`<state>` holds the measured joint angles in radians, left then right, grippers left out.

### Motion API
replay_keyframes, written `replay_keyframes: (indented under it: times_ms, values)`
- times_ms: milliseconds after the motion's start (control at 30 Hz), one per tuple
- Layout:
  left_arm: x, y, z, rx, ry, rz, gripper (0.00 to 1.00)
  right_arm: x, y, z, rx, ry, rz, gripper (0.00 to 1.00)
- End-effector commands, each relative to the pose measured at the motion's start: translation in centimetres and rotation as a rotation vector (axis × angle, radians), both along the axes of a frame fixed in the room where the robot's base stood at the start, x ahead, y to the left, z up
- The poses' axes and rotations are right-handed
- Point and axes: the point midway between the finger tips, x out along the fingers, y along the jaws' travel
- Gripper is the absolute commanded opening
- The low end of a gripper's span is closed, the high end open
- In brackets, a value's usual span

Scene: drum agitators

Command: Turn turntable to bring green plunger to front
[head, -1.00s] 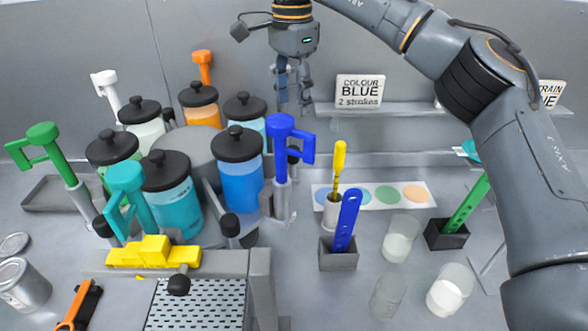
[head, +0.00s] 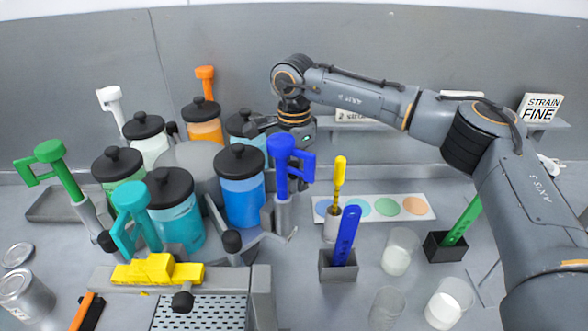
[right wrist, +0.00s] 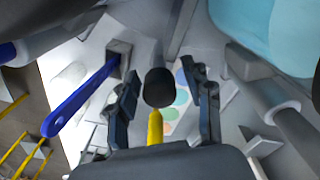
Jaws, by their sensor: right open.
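The turntable has a grey hub (head: 190,160) ringed by several black-lidded canisters. The green plunger (head: 52,165) stands at its left, beside the green canister (head: 119,169). The teal plunger (head: 135,212) is at the front and the blue plunger (head: 282,160) at the right. The orange plunger (head: 205,80) and white plunger (head: 112,102) are at the back. My right gripper (head: 301,134) is low behind the blue plunger, which partly hides it. In the right wrist view its open fingers (right wrist: 162,80) appear on both sides of a black knob (right wrist: 159,88); contact is unclear.
A yellow stepped block (head: 157,270) stands in front of the turntable. Right of it are a blue-handled tool (head: 346,230) in a grey holder, a yellow-handled tool (head: 339,176) and glass beakers (head: 399,251). A shelf with signs (head: 540,108) runs along the back.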

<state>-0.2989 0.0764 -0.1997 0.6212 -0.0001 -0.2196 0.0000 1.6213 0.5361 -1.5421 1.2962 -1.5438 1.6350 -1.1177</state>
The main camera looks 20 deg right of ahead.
Motion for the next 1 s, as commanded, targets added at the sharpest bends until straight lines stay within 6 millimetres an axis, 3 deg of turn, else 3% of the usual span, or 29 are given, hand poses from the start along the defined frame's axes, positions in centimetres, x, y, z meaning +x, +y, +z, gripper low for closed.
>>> replay_keyframes:
  times_ms: [367, 600, 1000]
  values:
    - [-0.32, 0.22, 0.13, 0.003, 0.005, -0.001, 0.40, -0.02, 0.00, -0.63, 0.000, 0.000, 0.000, 0.50]
    - [-0.31, 0.33, 0.14, 0.004, 0.005, -0.002, 0.40, -0.01, 0.01, -0.61, 0.000, 0.000, 0.000, 0.01]
    - [-0.24, 0.33, 0.06, 0.004, 0.004, -0.002, 0.40, 0.12, -0.31, -0.61, 0.000, 0.000, 0.008, 0.00]
